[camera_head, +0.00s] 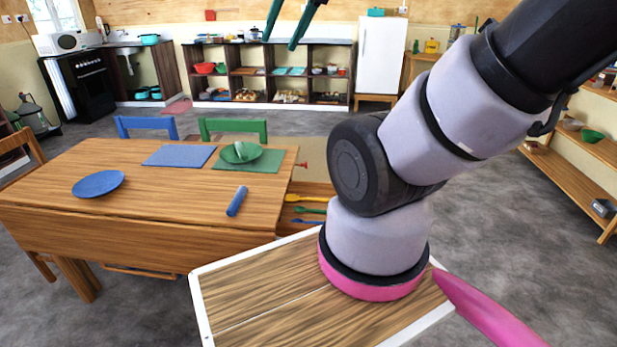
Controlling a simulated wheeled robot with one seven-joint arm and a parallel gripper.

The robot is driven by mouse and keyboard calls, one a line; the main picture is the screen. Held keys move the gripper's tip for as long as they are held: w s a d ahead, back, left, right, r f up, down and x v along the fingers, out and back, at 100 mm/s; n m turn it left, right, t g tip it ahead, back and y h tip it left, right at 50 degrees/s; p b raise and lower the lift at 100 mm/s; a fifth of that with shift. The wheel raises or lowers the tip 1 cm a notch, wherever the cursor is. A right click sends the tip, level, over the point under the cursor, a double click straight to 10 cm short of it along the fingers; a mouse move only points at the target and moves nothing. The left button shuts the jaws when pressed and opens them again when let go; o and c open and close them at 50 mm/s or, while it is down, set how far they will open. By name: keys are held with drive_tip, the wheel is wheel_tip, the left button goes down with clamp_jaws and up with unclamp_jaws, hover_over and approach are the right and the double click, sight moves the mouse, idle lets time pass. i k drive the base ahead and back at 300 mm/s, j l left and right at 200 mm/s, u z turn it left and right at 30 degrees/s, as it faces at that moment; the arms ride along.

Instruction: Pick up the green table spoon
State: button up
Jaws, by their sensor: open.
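A green utensil, which looks like the green table spoon (310,211), lies in an open drawer at the right end of the wooden table, between a yellow utensil (306,198) and a blue one (308,222). Its right end is close to my arm in the picture, and its exact shape is too small to tell. My gripper (289,28) shows only as two dark teal fingers hanging in from the top edge. The fingers are apart, empty, and well above the drawer in the picture.
The wooden table (150,205) carries a blue plate (98,184), a blue mat (180,156), a green plate (241,153) on a green mat and a blue cylinder (237,201). Blue and green chairs stand behind. Shelves and a white fridge (382,55) line the back wall.

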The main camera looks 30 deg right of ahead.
sight(298, 210)
drive_tip(key=k+l, duration=0.1)
drive_tip(key=l, duration=0.55)
drive_tip(key=k+l+z, duration=0.1)
drive_tip(key=l, duration=1.2)
drive_tip(key=k+z, duration=0.05)
